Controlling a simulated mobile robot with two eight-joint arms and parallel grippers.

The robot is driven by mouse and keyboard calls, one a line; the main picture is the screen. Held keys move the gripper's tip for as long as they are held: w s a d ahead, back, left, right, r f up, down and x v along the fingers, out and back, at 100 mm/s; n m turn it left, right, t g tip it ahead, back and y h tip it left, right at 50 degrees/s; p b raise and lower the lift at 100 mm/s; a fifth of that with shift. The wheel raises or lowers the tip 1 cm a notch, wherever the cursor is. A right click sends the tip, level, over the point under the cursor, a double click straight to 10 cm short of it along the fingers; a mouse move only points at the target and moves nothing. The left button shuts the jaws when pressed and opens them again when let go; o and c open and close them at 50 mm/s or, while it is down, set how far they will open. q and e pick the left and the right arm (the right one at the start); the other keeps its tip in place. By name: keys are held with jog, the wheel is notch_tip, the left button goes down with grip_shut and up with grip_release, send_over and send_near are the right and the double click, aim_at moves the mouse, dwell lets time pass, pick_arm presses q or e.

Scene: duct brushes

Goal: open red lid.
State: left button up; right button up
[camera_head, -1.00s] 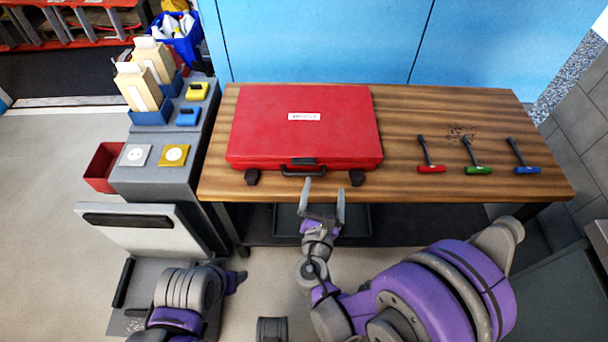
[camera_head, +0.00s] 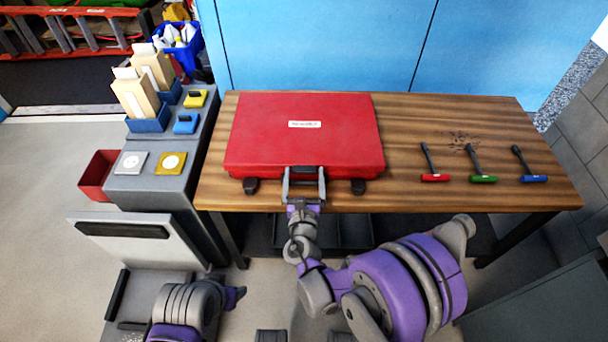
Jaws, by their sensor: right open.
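A red case with a red lid (camera_head: 304,130) lies shut on the wooden table, with a white label on top. Its dark latch and handle (camera_head: 303,171) are on the front edge, partly hidden by my gripper. My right gripper (camera_head: 304,178) is open, with its two fingers pointing at the case on either side of the latch area. I cannot tell whether the fingers touch the case. My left gripper (camera_head: 236,295) shows at the lower left, low and away from the table; its fingers are not clear.
Three duct brushes with red (camera_head: 435,178), green (camera_head: 484,179) and blue (camera_head: 534,179) handles lie on the right of the wooden table (camera_head: 400,197). A grey side unit (camera_head: 150,190) with boxes stands left. Blue panels stand behind.

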jog(key=shift+w, duration=0.2)
jog(key=shift+c, duration=0.2)
grip_shut()
